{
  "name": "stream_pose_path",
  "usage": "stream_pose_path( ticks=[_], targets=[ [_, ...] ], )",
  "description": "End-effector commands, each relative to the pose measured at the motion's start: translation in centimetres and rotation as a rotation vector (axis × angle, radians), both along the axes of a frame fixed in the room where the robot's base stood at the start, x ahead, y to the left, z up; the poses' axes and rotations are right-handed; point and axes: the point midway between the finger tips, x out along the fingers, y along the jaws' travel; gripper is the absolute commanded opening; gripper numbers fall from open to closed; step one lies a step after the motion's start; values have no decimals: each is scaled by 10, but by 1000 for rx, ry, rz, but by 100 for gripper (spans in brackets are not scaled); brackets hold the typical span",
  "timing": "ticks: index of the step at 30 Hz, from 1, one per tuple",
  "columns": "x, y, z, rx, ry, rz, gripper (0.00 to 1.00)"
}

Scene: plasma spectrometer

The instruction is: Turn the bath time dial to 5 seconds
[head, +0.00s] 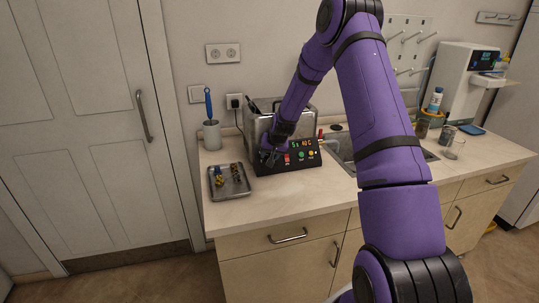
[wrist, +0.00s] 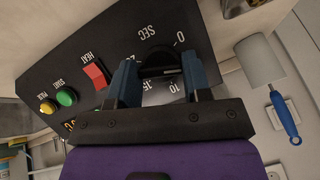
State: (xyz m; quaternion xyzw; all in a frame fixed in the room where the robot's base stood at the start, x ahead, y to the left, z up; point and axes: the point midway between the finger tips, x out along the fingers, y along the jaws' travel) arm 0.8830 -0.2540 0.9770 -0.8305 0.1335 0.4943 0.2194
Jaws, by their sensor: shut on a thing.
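The black bath time dial (wrist: 158,60) sits on a dark control panel (wrist: 70,45), with SEC and the numbers 0, 10 and 15 printed around it. My gripper (wrist: 158,66) is closed around the dial, one blue-grey finger on each side. The fingers and palm hide part of the scale, and I cannot tell which mark the dial points at. In the head view my gripper (head: 270,157) is at the left end of the panel (head: 309,165), where it hides the dial. The panel's small lit display (head: 300,144) seems to read 5s and 40C.
A red HEAT switch (wrist: 96,76), a green START button (wrist: 66,97) and a yellow button (wrist: 47,107) lie beside the dial. A metal tray (head: 242,190) with small parts and a cup with a blue-handled brush (head: 211,134) stand left. A sink (head: 341,147) is right.

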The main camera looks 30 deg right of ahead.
Motion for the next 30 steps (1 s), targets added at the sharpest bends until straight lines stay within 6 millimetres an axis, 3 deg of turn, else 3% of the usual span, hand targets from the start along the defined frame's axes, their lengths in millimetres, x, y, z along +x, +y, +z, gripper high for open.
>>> stream_pose_path(
  ticks=[12,29,30],
  targets=[
    [-1,-1,-1,149,-43,-121,21],
    [-1,-1,-1,170,-48,-138,21],
    [-1,-1,-1,170,-48,-138,49]
  ],
)
